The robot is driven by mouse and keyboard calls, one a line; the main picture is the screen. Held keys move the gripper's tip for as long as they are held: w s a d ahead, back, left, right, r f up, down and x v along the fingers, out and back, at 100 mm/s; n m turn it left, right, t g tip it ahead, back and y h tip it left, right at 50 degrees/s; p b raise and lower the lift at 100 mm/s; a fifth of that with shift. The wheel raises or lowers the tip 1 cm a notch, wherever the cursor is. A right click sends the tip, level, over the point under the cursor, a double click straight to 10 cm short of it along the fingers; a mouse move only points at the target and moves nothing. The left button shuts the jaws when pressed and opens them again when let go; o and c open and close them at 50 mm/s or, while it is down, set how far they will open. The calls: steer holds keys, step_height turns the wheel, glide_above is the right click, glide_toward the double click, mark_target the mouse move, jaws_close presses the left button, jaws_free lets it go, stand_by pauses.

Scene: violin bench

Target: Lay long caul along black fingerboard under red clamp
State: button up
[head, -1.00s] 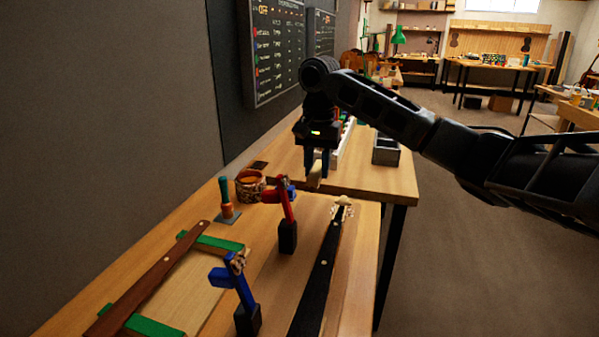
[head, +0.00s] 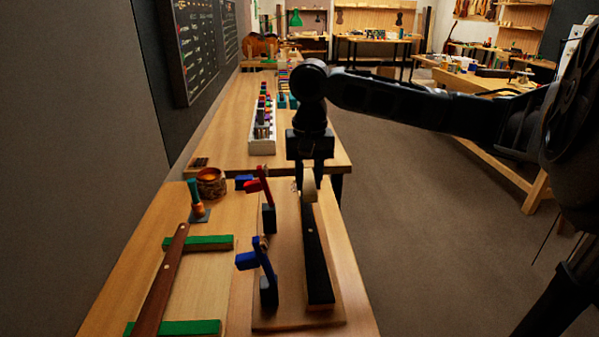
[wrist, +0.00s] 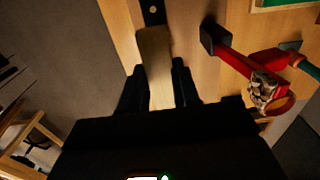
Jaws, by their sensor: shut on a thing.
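My gripper (head: 309,172) is shut on a pale wooden caul (head: 310,187), held at the far end of the black fingerboard (head: 316,262). In the wrist view the caul (wrist: 155,60) runs out from between the fingers (wrist: 158,88), with its far end by the fingerboard's tip (wrist: 153,12). Whether it touches the fingerboard I cannot tell. The red clamp (head: 261,186) stands just left of the fingerboard with its arm raised. It also shows to the right of the caul in the wrist view (wrist: 233,60).
A blue clamp (head: 268,262) stands nearer, also left of the fingerboard. A brown pot (head: 211,184) and a teal-handled tool (head: 195,198) stand at the back left. A dark wooden strip (head: 164,275) lies across green bars (head: 205,242) at the left.

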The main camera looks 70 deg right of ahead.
mark_target(308, 216)
stand_by(0.3)
steer(key=shift+f+b, duration=1.35)
steer(key=shift+f, duration=2.1)
steer(key=o, duration=1.1)
step_height(308, 216, up, 8)
steer(key=shift+f, duration=0.1)
